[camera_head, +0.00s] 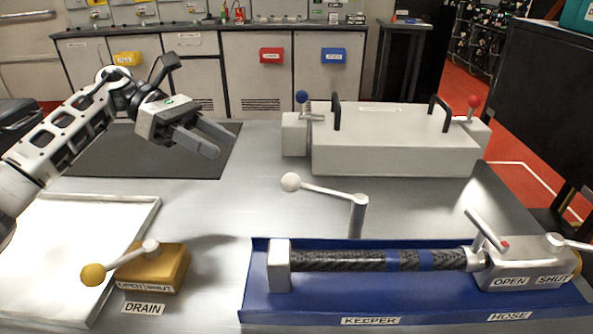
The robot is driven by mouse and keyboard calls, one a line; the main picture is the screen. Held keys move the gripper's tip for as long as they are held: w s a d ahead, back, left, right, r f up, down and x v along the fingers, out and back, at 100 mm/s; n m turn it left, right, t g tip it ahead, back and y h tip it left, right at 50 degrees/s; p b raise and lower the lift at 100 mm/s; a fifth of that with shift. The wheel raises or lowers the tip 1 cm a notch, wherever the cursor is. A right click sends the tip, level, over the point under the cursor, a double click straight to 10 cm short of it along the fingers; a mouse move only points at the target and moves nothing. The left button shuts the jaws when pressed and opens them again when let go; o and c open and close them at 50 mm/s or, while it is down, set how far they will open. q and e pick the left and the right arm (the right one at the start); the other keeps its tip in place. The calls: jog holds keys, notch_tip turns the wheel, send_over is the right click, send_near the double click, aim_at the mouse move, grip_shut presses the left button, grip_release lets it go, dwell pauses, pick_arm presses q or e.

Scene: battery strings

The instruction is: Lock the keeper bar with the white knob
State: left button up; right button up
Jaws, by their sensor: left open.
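A white knob (291,182) sits at the left end of a thin metal arm (330,191) on an upright post (357,216), behind the blue tray (330,306). The tray's front wall carries a KEEPER label (371,321) and a HOSE label (509,316). A dark braided hose (340,261) with blue bands lies in the tray, between a pale end block (279,266) and a grey block (520,268) marked OPEN and SHUT. Another whitish knob (556,241) tops a lever there. My left gripper (216,143) is open and empty, above the table, up and left of the post-mounted knob.
A yellow DRAIN valve (158,266) with a yellow-knobbed lever (93,275) stands at front left, beside a white tray (145,212). A grey box (395,145) with black handles, a blue knob (302,96) and a red knob (474,101) stands behind. The middle table is clear.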

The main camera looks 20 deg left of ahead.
aim_at(291, 179)
pick_arm(q)
jog(key=p+x, duration=0.1)
jog(key=x, duration=1.3)
jog(key=shift+s+d+f, duration=0.1)
jog(key=shift+s+d, duration=0.05)
jog(key=shift+d, duration=0.1)
grip_shut()
